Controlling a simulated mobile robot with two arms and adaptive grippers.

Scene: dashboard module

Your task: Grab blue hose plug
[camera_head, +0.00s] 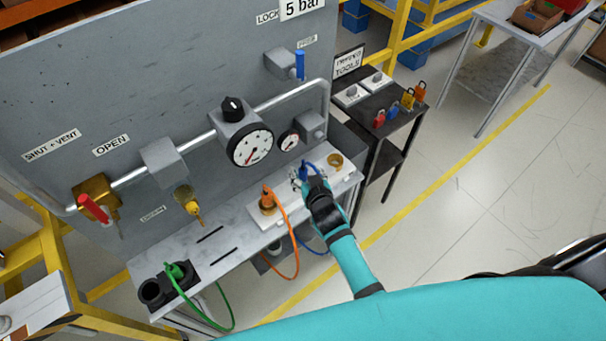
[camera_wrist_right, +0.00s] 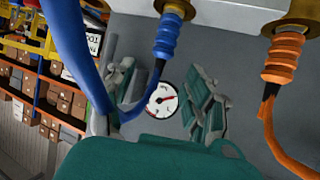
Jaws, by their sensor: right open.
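The blue hose plug (camera_head: 304,172) stands in a fitting on the white block near the right end of the panel's shelf. It also shows in the right wrist view (camera_wrist_right: 167,38), ribbed and seated in a brass socket, with its blue hose (camera_wrist_right: 68,35) looping across the left. My right gripper (camera_head: 312,187) is right at the blue plug in the head view and partly hides it and its hose. In the wrist view the right gripper (camera_wrist_right: 163,82) is open, its two fingers apart and nothing between them held. Contact with the plug cannot be told. My left gripper is not in view.
The orange hose plug (camera_head: 267,197) stands to the left on the same shelf (camera_head: 222,237), and it shows close by in the wrist view (camera_wrist_right: 285,58). A brass ring (camera_head: 335,160) is to the right. The green plug (camera_head: 175,270) is far left. Gauges and a pipe rise behind.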

